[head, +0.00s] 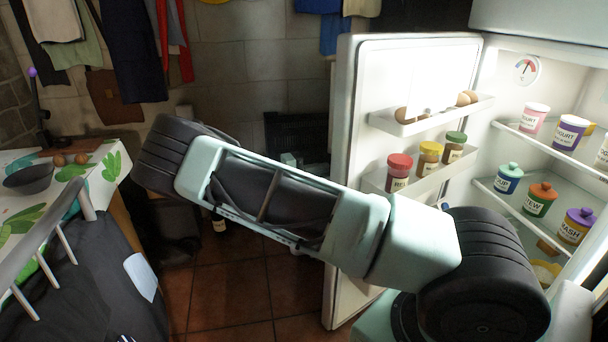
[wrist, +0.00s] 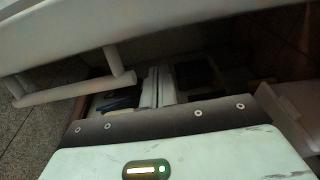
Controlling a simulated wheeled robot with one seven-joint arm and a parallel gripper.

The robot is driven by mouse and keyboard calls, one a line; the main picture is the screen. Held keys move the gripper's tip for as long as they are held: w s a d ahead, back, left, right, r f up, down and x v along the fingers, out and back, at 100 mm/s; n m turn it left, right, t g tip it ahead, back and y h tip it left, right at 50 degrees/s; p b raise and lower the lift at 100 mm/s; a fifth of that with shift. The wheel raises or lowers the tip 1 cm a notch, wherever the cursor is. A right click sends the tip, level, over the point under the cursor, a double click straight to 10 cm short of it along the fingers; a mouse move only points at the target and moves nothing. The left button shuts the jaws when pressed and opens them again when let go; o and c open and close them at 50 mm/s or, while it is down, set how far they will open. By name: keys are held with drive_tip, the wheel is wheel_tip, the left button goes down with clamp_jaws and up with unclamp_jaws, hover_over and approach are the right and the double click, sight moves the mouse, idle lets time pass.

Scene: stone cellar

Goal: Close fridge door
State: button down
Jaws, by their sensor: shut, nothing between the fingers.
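The fridge door (head: 345,120) stands wide open in the head view, its inner side with shelves facing me. Eggs and several lidded jars sit on its shelves. The lit fridge (head: 480,130) is at the right. In the wrist view a pale panel, seemingly the door's outer face (wrist: 150,25), crosses the top, with a white bar handle (wrist: 75,90) at left. My gripper (wrist: 158,87) shows in the wrist view with its fingers together and empty, apart from the handle. Whether it touches the door is unclear. In the head view my arm and the door hide the fingers.
A counter (head: 110,165) with a dark bowl (head: 28,179) and eggs stands at the left. Jars such as the purple-lidded one (head: 577,226) stand on the fridge shelves. Clothes hang on the back wall. A dark bottle (head: 219,222) stands on the tiled floor (head: 225,285).

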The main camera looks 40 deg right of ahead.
sight(336, 173)
drive_tip(key=s, duration=0.1)
drive_tip(key=s+d, duration=0.1)
drive_tip(key=s, duration=0.2)
drive_tip(key=shift+d, duration=0.35)
drive_tip(key=shift+s, duration=0.4)
drive_tip(key=shift+a, duration=0.1)
